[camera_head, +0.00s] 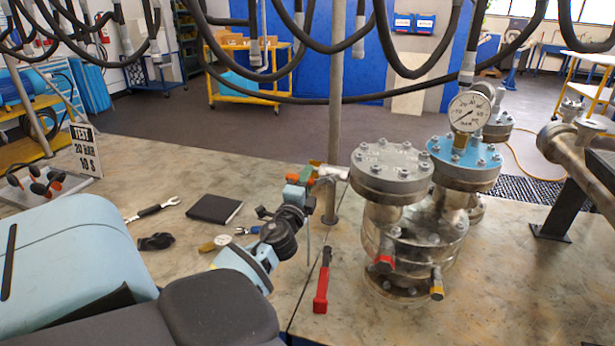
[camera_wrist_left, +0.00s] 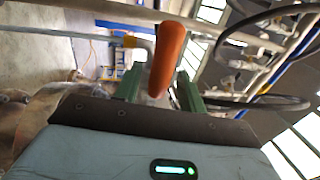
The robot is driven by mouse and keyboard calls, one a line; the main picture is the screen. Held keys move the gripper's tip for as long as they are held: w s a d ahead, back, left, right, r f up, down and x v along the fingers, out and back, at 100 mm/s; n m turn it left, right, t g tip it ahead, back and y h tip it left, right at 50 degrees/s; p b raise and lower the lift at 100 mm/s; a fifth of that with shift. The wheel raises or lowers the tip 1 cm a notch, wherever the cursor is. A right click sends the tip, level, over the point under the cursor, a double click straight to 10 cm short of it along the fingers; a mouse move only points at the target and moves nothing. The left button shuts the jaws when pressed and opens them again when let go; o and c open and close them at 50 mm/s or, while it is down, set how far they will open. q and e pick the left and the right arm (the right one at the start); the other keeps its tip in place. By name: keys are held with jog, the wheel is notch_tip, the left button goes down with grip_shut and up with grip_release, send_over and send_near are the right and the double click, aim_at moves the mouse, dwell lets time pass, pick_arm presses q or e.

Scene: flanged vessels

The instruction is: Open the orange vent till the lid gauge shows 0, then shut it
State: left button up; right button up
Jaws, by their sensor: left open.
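The orange vent handle (camera_head: 292,178) is by the grey upright pipe, left of the vessels. My left gripper (camera_head: 303,188) is at this handle. In the left wrist view the orange handle (camera_wrist_left: 168,52) stands between the two green fingers of my left gripper (camera_wrist_left: 160,88), which are apart. I cannot tell whether a finger touches it. The lid gauge (camera_head: 468,112) stands on the blue lid (camera_head: 465,165) of the right vessel. Its needle slants across the dial; its reading is too small to tell. My right gripper is not in view.
A grey-lidded vessel (camera_head: 391,172) stands beside the blue-lidded one. The upright pipe (camera_head: 335,110) rises close to my left gripper. A red-handled tool (camera_head: 322,282) lies on the bench. A black notebook (camera_head: 214,209) and a test sign (camera_head: 85,151) are left. Black hoses hang overhead.

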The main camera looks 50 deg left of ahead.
pick_arm(q)
jog(key=v, duration=0.7)
jog(key=shift+s+b, duration=0.2)
jog(key=shift+b, duration=0.2)
jog(key=shift+o, duration=0.3)
jog(key=shift+d, duration=0.15)
dwell(2.5)
